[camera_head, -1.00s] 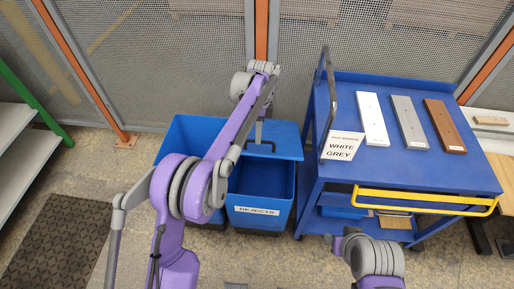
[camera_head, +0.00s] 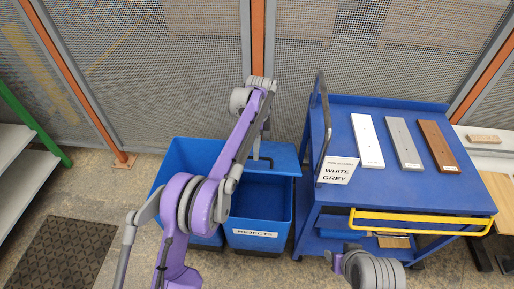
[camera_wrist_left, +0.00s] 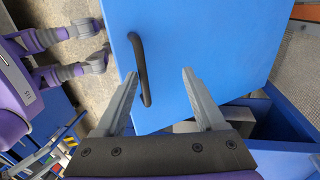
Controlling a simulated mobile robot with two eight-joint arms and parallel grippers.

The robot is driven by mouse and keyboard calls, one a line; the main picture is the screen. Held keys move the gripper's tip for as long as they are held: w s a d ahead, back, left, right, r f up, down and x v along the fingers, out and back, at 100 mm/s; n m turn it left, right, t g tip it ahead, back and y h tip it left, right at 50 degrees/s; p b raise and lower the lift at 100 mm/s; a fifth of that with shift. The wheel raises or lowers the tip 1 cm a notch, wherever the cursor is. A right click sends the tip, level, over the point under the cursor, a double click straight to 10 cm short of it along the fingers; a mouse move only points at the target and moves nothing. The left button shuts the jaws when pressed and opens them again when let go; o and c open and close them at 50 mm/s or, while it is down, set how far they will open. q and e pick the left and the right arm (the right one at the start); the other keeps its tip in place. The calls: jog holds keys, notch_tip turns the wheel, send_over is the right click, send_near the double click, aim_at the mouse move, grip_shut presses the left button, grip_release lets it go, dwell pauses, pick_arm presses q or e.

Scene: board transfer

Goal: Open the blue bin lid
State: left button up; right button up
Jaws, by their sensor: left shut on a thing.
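The blue bin (camera_head: 258,216) labelled REJECTS stands on the floor in the middle, beside a second blue bin section at its left. Its blue lid (camera_head: 280,155) shows as a panel at the back, and the dark inside of the bin is visible in front of it. In the left wrist view the lid (camera_wrist_left: 215,45) fills much of the picture, with a black curved handle (camera_wrist_left: 141,70) between my fingers, close to the left one. My left gripper (camera_wrist_left: 160,78) is shut on the handle; in the head view it (camera_head: 256,155) is small and partly hidden by my arm.
A blue trolley (camera_head: 400,198) at the right carries a white board (camera_head: 367,141), a grey board (camera_head: 403,143), a brown board (camera_head: 438,146) and a WHITE GREY sign (camera_head: 337,170). A mesh fence (camera_head: 200,70) stands behind. A dark mat (camera_head: 62,252) lies at left.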

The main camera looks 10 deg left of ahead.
pick_arm(q)
jog(key=shift+s+a, duration=0.1)
jog(key=shift+r, duration=0.1)
dwell(0.6)
notch_tip(320, 180, up, 11)
jog(key=w+p, duration=0.2)
jog(key=p, duration=0.1)
jog(key=shift+f, duration=0.2)
